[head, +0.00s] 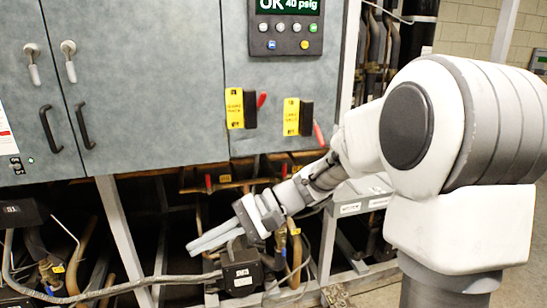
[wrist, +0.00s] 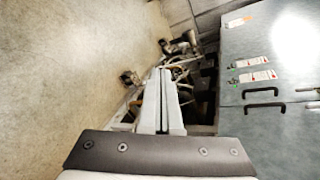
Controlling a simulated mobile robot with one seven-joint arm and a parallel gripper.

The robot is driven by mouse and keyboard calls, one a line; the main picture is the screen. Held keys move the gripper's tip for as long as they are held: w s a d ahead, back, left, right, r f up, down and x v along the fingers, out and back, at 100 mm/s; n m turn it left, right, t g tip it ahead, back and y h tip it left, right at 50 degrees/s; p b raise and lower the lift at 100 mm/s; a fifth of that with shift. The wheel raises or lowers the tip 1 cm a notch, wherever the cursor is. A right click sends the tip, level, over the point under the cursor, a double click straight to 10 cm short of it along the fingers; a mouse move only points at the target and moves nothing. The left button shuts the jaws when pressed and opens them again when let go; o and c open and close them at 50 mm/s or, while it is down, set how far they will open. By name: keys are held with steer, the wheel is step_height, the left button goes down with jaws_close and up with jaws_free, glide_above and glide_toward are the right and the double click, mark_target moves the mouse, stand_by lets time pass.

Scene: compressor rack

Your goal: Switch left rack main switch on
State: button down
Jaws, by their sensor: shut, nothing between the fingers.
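Two main switches with yellow plates and black bodies sit on the grey cabinet in the head view. The left switch (head: 241,108) has its red lever tilted up to the right. The right switch (head: 298,117) has its red lever tilted down to the right. Which one the task calls the left rack main switch I cannot read from the labels. My gripper (head: 192,247) is shut and empty, below the cabinet and well below both switches, touching neither. In the wrist view my gripper (wrist: 162,72) shows its long fingers together; no switch can be made out there.
A display panel with buttons (head: 287,30) is above the switches. Cabinet doors (head: 110,80) with black handles are at left. Pipes, cables and a black box (head: 241,270) crowd the frame around my gripper. In the wrist view, the cabinet (wrist: 270,60) is right and bare floor (wrist: 70,60) left.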

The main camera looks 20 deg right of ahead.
mark_target(318, 131)
steer(key=w+d+m+t+y+b, duration=0.3)
steer(key=w+d+m+t, duration=0.15)
steer(key=w, duration=0.35)
steer(key=w+d+m+t+y+b, duration=0.2)
steer(key=w+d+m+t+y, duration=0.15)
steer(key=w+d+t, duration=0.4)
steer(key=w+d+f+m+t+h+b, duration=0.1)
steer(key=w+d+f+m+t+h, duration=0.1)
steer(key=d+m+t+h, duration=0.3)
steer(key=w+d+f+m+t+h+b, duration=0.1)
steer(key=w+d+f+m+t+h, duration=0.2)
steer(key=d, duration=0.8)
steer(key=w+d+f+m+t+h+b, duration=0.2)
steer(key=w+d+m+t+h, duration=0.1)
steer(key=d+m+t+h, duration=0.5)
steer(key=m+h, duration=0.1)
steer(key=m, duration=0.1)
steer(key=shift+d+f+m, duration=0.3)
steer(key=shift+f+m, duration=0.1)
steer(key=shift+w+h, duration=0.15)
steer(key=shift+h, duration=0.1)
steer(key=w+a+r, duration=0.1)
steer(key=w+r, duration=0.3)
steer(key=r, duration=0.6)
steer(key=shift+a+r+b, duration=0.2)
steer(key=shift+r+b, duration=0.1)
steer(key=shift+r, duration=0.1)
